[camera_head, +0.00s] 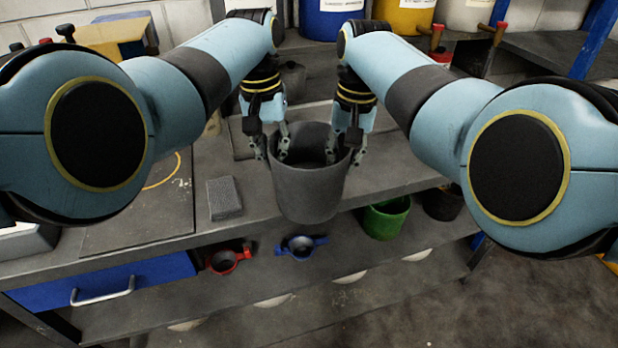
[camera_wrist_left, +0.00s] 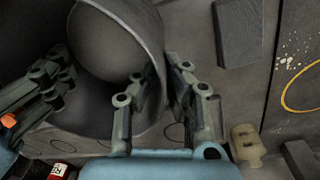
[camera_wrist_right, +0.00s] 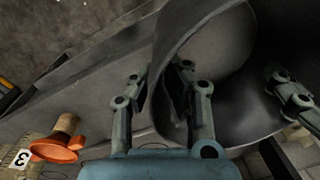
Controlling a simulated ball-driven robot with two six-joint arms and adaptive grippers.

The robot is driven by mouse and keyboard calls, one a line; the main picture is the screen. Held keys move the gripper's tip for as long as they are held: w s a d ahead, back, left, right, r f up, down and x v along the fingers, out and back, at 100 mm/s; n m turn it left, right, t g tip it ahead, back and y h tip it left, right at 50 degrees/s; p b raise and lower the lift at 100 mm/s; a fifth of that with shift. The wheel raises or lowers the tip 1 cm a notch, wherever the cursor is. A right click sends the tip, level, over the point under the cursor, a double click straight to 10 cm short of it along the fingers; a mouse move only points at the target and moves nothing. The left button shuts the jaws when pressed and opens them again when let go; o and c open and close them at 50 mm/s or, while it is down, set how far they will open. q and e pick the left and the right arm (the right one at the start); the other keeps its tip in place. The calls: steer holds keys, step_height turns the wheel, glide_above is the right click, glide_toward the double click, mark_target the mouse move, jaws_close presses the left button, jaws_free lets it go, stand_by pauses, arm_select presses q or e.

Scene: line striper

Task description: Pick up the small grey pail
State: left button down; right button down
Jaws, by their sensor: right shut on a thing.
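The small grey pail (camera_head: 310,190) is upright between my two grippers, at the front of the bench in the head view. Its lower part overlaps the bench's front edge and it looks raised, though its underside is hidden. My left gripper (camera_head: 270,148) has its fingers on both sides of the pail's left wall, pinching it at the rim; the wall also shows in the left wrist view (camera_wrist_left: 110,45). My right gripper (camera_head: 345,148) is shut on the opposite wall, one finger inside and one outside, as the right wrist view (camera_wrist_right: 225,65) shows. The pail looks empty.
A grey block (camera_head: 224,198) lies on the bench left of the pail. A green pail (camera_head: 386,218), a dark pail (camera_head: 443,203), a red cup (camera_head: 226,262) and a blue cup (camera_head: 300,247) stand on the shelf below. Large blue (camera_head: 330,18) and yellow (camera_head: 402,18) containers stand behind.

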arm_select(q)
steer(key=shift+d+r, duration=0.1)
steer(key=shift+r, duration=0.05)
arm_select(e)
steer(key=shift+w+r, duration=0.1)
steer(key=shift+r, duration=0.05)
